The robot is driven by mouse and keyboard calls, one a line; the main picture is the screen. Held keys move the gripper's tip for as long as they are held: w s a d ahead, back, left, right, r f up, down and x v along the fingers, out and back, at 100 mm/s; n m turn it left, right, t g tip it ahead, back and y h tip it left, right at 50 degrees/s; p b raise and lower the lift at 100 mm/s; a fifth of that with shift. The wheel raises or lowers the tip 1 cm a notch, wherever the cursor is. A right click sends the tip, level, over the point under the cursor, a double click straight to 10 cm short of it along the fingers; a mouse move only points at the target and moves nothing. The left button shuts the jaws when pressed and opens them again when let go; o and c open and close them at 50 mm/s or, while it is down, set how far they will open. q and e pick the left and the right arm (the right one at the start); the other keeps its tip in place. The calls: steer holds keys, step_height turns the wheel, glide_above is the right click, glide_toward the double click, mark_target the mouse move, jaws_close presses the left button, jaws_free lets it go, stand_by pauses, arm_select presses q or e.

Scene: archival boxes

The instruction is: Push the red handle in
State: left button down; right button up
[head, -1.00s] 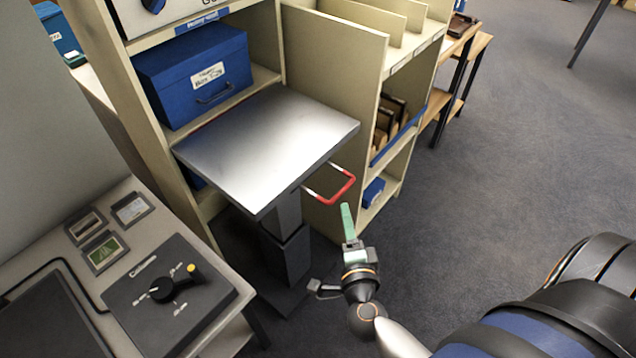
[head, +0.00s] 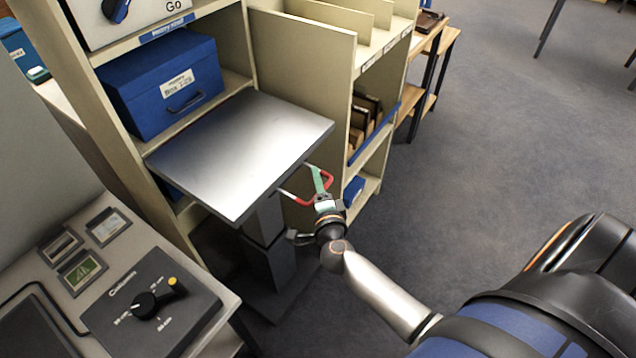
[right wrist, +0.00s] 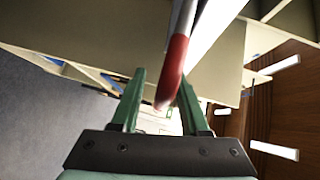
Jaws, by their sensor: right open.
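The red handle (head: 329,179) is a U-shaped bar with pale metal arms. It sticks out from under the right edge of the metal lift platform (head: 240,150). My right gripper (head: 318,176) is at the handle, its green fingers overlapping the red bar in the head view. In the right wrist view the red handle (right wrist: 174,68) runs between the two open green fingers (right wrist: 160,98). I cannot tell whether a finger touches it. My left gripper is not in view.
A blue archival box (head: 165,85) sits on the shelf behind the platform. A dark control box with a knob (head: 150,305) stands on the table at lower left. A shelf unit with dividers (head: 340,100) stands behind the handle. The carpet to the right is clear.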

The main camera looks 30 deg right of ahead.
jaws_close()
stand_by(0.3)
stand_by(1.1)
